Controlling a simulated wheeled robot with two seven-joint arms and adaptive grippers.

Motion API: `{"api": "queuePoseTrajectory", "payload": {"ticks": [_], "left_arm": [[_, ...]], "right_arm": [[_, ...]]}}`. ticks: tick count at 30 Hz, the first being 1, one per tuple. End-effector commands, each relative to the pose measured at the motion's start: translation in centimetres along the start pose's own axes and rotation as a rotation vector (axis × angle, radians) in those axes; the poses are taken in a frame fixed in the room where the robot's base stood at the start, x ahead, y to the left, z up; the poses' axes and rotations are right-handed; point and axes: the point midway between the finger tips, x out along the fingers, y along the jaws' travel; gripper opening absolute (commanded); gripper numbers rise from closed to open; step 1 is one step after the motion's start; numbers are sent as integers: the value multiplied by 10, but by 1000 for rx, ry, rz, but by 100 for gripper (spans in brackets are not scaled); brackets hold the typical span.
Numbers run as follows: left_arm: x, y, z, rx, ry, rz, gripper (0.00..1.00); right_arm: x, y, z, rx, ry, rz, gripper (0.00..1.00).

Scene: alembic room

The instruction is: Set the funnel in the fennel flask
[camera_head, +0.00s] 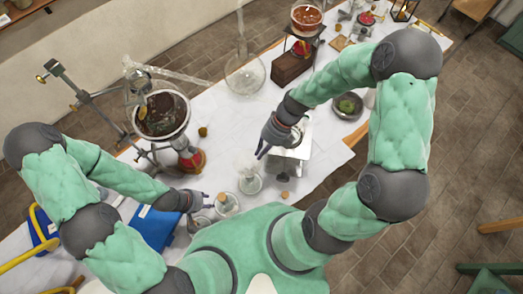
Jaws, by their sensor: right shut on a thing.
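My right gripper (262,153) points down and left over the white table. It is shut on a clear glass piece at its fingertips, which looks like the funnel (246,160); its outline is faint. The funnel is above or at the mouth of a clear glass flask (250,184); I cannot tell whether they touch. A second small flask (227,204) with a cork-coloured top stands nearer to me, just right of my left gripper (207,200). My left gripper is open and empty, its two fingers apart. I cannot read any label to tell which flask is fennel.
A large glass vessel with dark contents (162,115) stands on the left. A scale-like white stand (291,152) is beside my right gripper. A loose cork (284,195) and a blue book (155,228) lie in front.

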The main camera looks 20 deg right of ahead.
Motion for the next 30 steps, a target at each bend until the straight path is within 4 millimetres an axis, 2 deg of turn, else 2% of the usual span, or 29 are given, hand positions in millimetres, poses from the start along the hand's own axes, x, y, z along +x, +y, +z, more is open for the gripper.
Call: {"api": "queuePoseTrajectory", "payload": {"ticks": [14,30], "left_arm": [[-1,0,0,0,0,0,38],[-12,4,0,0,0,0,38]], "right_arm": [[-1,1,0,0,0,0,0],[-1,6,2,0,0,0,0]]}}
